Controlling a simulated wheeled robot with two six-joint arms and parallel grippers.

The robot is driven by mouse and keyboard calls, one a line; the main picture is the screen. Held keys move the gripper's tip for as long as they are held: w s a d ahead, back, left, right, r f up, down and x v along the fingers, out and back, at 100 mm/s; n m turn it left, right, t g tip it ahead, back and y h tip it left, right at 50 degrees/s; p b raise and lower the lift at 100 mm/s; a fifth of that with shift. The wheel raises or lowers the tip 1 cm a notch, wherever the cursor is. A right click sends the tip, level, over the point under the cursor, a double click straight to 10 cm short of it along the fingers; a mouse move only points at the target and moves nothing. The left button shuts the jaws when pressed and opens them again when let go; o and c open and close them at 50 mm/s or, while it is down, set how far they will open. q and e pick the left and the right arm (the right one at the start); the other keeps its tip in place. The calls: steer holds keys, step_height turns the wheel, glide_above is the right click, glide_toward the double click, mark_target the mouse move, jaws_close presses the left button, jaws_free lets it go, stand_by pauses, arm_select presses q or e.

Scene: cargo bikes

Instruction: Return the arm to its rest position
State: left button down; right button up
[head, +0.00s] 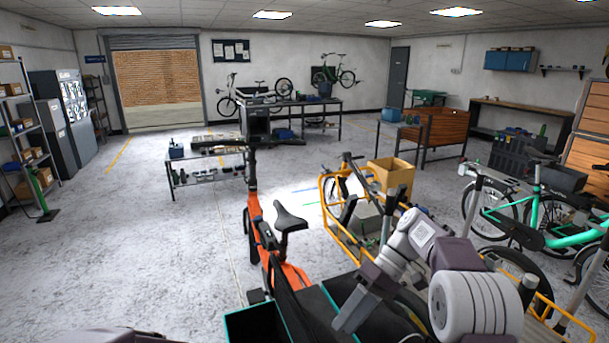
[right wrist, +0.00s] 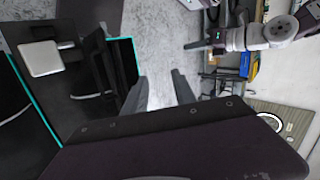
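My right arm reaches in from the lower right of the head view, and its gripper (head: 342,322) points down over a dark cargo box with teal edges (head: 252,322). In the right wrist view my right gripper (right wrist: 160,82) has its two fingers apart with nothing between them, and grey floor shows past the tips. The dark box with teal edges also fills the left of that view (right wrist: 122,75). In the head view the left gripper does not show.
An orange bike (head: 285,275) stands just beyond the box. A yellow-framed cargo bike (head: 328,205) with a cardboard box (head: 392,177) stands close by my right arm. A green bike (head: 545,225) is at the right.

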steer(key=s+d+f+m+t+h+p, duration=0.25)
steer(key=s+h, duration=0.25)
steer(key=s, duration=0.6)
steer(key=s+d+f+m+t+h, duration=0.2)
steer(key=d+f, duration=0.3)
steer(key=f, duration=0.3)
steer(key=shift+s+d+f+m+t+h, duration=0.25)
steer(key=shift+d+m+t+h, duration=0.1)
steer(key=shift+m+t, duration=0.4)
